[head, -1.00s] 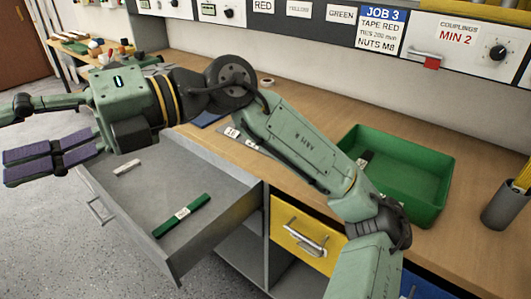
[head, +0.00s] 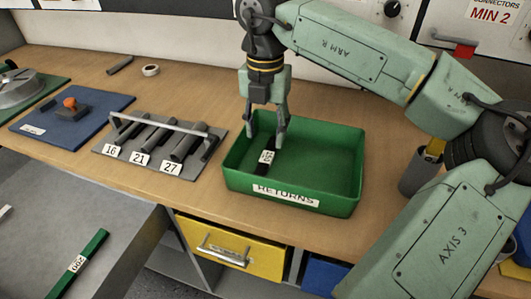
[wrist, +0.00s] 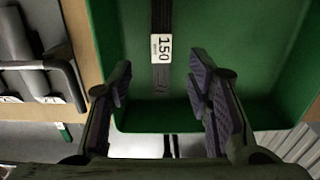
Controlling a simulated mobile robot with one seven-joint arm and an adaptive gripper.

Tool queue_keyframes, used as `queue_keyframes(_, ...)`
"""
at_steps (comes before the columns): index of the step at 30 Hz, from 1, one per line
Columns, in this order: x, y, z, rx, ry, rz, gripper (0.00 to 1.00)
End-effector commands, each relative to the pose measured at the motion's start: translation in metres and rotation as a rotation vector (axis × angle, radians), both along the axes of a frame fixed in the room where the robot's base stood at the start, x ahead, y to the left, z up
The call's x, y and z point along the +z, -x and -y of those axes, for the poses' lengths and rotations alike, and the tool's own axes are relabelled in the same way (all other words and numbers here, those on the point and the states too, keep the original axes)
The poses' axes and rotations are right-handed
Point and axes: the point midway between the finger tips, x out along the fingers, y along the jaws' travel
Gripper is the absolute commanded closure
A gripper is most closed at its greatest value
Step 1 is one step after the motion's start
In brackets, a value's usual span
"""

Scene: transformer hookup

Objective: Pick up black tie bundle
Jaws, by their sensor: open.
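The black tie bundle (head: 261,168) lies in the left part of the green returns tray (head: 341,196) and carries a white label. In the wrist view the bundle (wrist: 162,80) runs up and down the picture, and its label reads 150. My gripper (head: 266,139) points down into the tray, right at the bundle. Its fingers are spread and empty. In the wrist view the fingers (wrist: 160,88) stand to either side of the bundle's line. In the head view they partly hide the bundle's far end.
A grey rack (head: 118,163) with tools marked 16, 21 and 27 stands left of the tray. A grey cup (head: 414,175) stands to its right. An open drawer (head: 120,262) at the lower left holds a green bundle (head: 80,262) labelled 200.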

Motion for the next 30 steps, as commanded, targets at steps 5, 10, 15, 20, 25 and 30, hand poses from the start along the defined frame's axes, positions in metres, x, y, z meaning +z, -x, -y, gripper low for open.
queue_keyframes(5,-0.015,0.000,-0.001,0.002,-0.003,0.000,0.54)
queue_keyframes(10,-0.032,0.003,0.000,0.005,-0.006,-0.002,0.54)
queue_keyframes(15,-0.058,0.004,0.001,0.004,-0.006,-0.001,0.54)
queue_keyframes(20,-0.068,0.004,0.001,0.004,-0.004,0.000,0.54)
queue_keyframes(25,-0.068,0.004,0.001,0.004,-0.004,0.000,0.54)
queue_keyframes(30,-0.068,0.004,0.001,0.004,-0.004,0.001,0.65)
